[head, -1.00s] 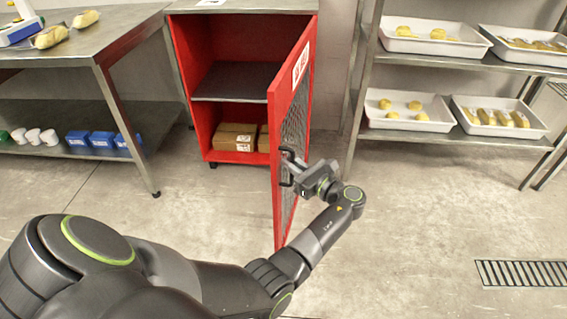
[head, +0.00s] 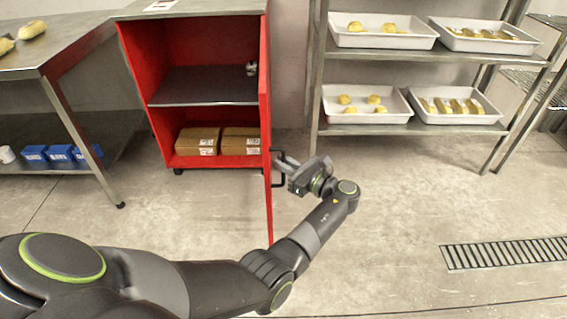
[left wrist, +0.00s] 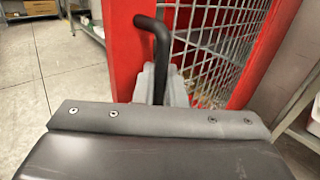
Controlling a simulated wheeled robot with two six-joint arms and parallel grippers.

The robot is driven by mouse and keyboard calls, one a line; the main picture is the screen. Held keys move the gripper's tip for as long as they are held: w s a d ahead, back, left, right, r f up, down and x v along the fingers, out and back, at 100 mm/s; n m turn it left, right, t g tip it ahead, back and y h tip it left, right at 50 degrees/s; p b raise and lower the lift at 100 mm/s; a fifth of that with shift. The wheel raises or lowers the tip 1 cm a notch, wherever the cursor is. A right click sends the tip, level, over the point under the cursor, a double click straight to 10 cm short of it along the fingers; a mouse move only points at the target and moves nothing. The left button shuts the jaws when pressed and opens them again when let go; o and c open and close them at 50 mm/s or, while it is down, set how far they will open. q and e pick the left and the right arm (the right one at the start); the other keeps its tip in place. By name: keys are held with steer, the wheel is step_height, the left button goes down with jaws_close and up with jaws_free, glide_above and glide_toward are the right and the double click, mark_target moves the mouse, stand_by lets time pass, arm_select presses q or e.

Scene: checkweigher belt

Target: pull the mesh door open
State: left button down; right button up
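The red-framed mesh door (head: 266,130) stands swung out from the red cabinet (head: 136,75) and shows nearly edge-on in the head view. Its wire mesh (left wrist: 215,40) shows in the left wrist view. The black bar handle (left wrist: 157,40) is on the door's outer face. My left gripper (head: 284,168) is at this handle, on the right side of the door. In the left wrist view its grey fingers (left wrist: 161,85) lie on both sides of the handle, closed around its lower part. My right gripper is not in view.
Inside the cabinet are cardboard boxes (head: 198,140) and a small white-and-dark object (head: 251,69). A steel table (head: 55,62) stands at left. A steel rack (head: 400,131) with white trays (head: 367,104) stands at right. The floor right of the door is clear, with a drain grate (head: 505,253).

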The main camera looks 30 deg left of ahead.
arm_select(q)
steer(key=c, duration=1.6)
jaws_free()
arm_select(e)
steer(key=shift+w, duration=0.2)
arm_select(q)
steer(key=v, duration=0.7)
steer(key=shift+d, duration=0.25)
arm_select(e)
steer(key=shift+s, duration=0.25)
